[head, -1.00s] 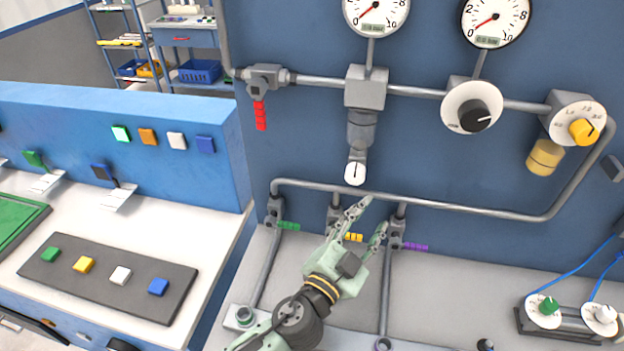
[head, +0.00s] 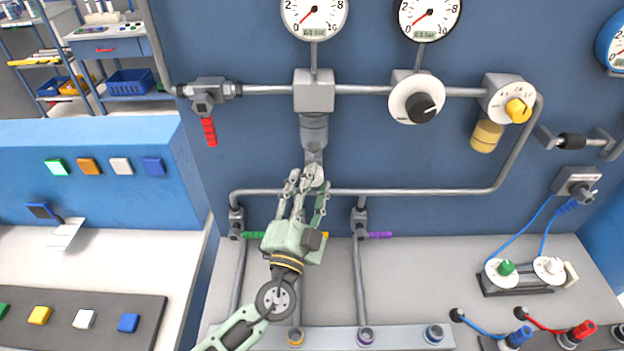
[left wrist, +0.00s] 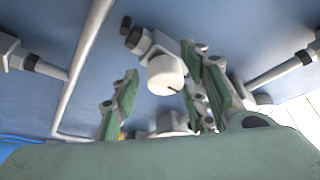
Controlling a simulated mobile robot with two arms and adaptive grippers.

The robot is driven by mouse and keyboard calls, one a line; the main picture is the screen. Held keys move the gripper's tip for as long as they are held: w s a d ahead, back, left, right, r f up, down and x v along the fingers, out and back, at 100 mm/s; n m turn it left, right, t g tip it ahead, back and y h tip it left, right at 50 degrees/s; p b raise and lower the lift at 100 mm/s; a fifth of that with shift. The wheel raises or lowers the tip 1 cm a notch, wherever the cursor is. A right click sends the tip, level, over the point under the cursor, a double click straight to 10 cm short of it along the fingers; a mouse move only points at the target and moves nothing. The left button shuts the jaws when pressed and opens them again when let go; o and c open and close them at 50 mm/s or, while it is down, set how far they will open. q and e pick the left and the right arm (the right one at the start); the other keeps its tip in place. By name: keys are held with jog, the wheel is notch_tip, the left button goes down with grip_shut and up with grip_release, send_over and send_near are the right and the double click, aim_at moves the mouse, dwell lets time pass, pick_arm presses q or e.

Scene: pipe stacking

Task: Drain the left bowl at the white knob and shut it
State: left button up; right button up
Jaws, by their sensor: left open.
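The left bowl (head: 314,132) is a grey cylinder hanging under the left pipe block. The white knob (head: 315,178) sits at its lower end, partly hidden by my fingers. My left gripper (head: 306,187) is open, with its fingertips at the knob's height. In the left wrist view the round white knob (left wrist: 166,74) shows between the spread green fingers of the gripper (left wrist: 158,80). I cannot tell whether any finger touches it. My right gripper is not in view.
A pipe (head: 420,192) runs across behind the knob. Green (head: 253,235) and purple (head: 379,235) valve handles are below it on either side. A red handle (head: 209,132) hangs at upper left. An amber bowl (head: 486,136) is to the right. Two gauges are above.

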pick_arm(q)
jog(key=shift+d, duration=0.1)
jog(key=c, duration=1)
jog(key=shift+m, duration=0.3)
jog(key=shift+m+g+h+p, duration=0.45)
jog(key=shift+m+g, duration=0.25)
jog(key=shift+m, duration=0.4)
jog(key=shift+s+f+m, duration=0.1)
jog(key=shift+f+m, duration=0.15)
jog(key=shift+m, duration=0.15)
jog(key=o, duration=1)
jog(key=shift+r, duration=0.1)
